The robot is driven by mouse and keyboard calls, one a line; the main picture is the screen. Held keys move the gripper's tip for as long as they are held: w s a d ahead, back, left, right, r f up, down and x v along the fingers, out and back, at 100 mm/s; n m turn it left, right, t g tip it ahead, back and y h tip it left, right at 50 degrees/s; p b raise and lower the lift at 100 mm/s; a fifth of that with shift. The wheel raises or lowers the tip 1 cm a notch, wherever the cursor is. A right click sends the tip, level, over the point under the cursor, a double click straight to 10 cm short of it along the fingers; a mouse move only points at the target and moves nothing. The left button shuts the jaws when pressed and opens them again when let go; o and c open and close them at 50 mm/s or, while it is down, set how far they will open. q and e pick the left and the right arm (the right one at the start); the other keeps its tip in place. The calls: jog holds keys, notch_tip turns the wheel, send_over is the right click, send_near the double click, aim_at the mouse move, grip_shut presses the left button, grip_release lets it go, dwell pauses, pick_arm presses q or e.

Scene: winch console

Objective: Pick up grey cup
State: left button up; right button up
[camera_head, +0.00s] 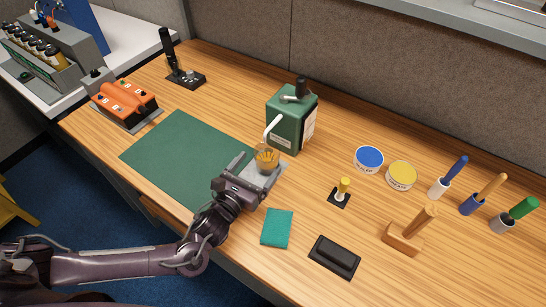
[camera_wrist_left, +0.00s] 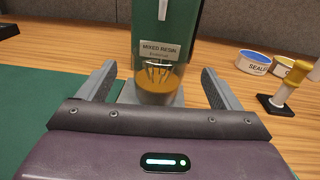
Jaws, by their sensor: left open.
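A see-through greyish cup (camera_head: 266,158) holding amber resin stands upright on a grey plate (camera_head: 261,179) at the foot of the green dispenser (camera_head: 291,118). In the left wrist view the cup (camera_wrist_left: 158,84) is straight ahead, below a label reading "MIXED RESIN". My left gripper (camera_head: 254,168) is open and empty, with its fingers (camera_wrist_left: 158,80) to the left and right of the cup. A gap shows on both sides. At the far right a small grey holder (camera_head: 502,224) carries a green-handled tool. My right gripper is not in view.
A green mat (camera_head: 180,150) lies left of the dispenser. A teal cloth (camera_head: 277,229) and a black block (camera_head: 334,257) are in front. Blue (camera_head: 369,157) and yellow (camera_head: 402,174) tins and a yellow-knobbed stand (camera_head: 341,191) are to the right.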

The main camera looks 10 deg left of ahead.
aim_at(271, 145)
pick_arm(q)
jog(key=shift+w+r, duration=0.15)
jog(key=shift+w, duration=0.1)
jog(key=shift+w+d+r+p, duration=0.1)
jog(key=shift+w+d+p, duration=0.05)
jog(key=shift+w+p, duration=0.15)
jog(key=shift+p+x, duration=0.3)
jog(key=shift+x, duration=0.5)
jog(key=p+x, duration=0.1)
jog(key=x, duration=0.2)
jog(key=shift+w+d, duration=0.15)
jog(key=shift+w, duration=0.1)
jog(key=shift+w+d+f, duration=0.15)
jog(key=shift+w+f, duration=0.1)
jog(key=shift+w, duration=0.25)
jog(key=c, duration=1.1)
jog(key=shift+c, duration=0.5)
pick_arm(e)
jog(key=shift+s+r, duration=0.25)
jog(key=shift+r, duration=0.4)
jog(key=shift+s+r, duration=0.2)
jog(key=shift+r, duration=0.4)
pick_arm(q)
jog(key=shift+w+r+p, duration=0.1)
jog(key=shift+r+p, duration=0.1)
jog(key=shift+p, duration=0.1)
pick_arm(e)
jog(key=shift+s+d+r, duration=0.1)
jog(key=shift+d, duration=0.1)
